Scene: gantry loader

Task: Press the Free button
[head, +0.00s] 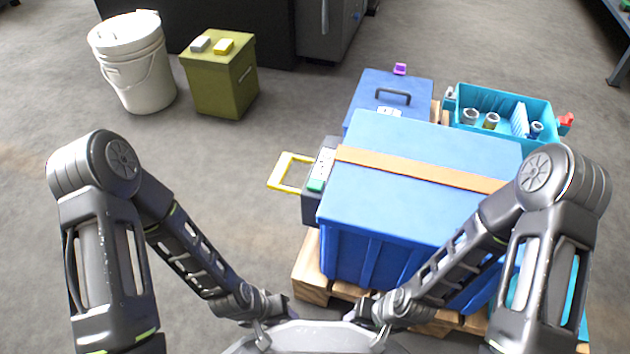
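No button marked Free can be read in the head view. A dark box (312,208) with a yellow handle (283,172) stands against the left side of the large blue bin. A small green part (316,185) shows on its top, beside a pale panel with small marks too small to read. My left gripper (263,339) is low at the bottom centre, nearer me than the box and apart from it. My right gripper (381,338) is at the bottom, in front of the pallet. Their fingers are small and unclear, and I see nothing held.
The lidded blue bin (400,225) with an orange strap (420,170) stands on a wooden pallet (312,275). Behind are a blue case (420,88) and a teal crate (545,106) of parts. A white bucket (135,70) and olive box (222,85) stand back left. Left floor is clear.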

